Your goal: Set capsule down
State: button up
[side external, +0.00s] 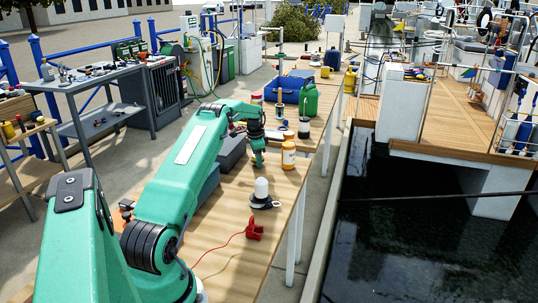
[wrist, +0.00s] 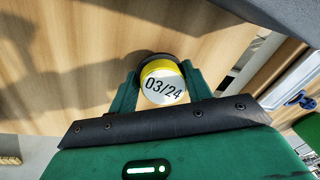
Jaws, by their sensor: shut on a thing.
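The capsule (wrist: 164,88) shows in the wrist view as a round piece with a yellow rim and a pale end face marked "03/24". My gripper (wrist: 161,78) is shut on it, with one green finger on each side. A dark round edge shows just beyond the capsule, over the wooden bench top. In the side external view my gripper (side external: 259,160) points down low over the wooden bench (side external: 225,240). The capsule cannot be made out there, and I cannot tell whether it touches the bench.
An orange bottle with a white label (side external: 288,155) stands just right of my gripper. A white-topped piece on a dark base (side external: 261,190) and a red clamp with a cable (side external: 254,229) are nearer. A green can (side external: 308,100) and blue case (side external: 286,90) stand farther back.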

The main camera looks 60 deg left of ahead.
jog(key=shift+f, duration=0.15)
jog(key=o, duration=1.1)
jog(key=r, duration=0.4)
jog(key=s+d+r, duration=0.1)
jog(key=r, duration=0.7)
jog(key=shift+s+d+r, duration=0.1)
jog(key=shift+s+d, duration=0.05)
jog(key=shift+d, duration=0.1)
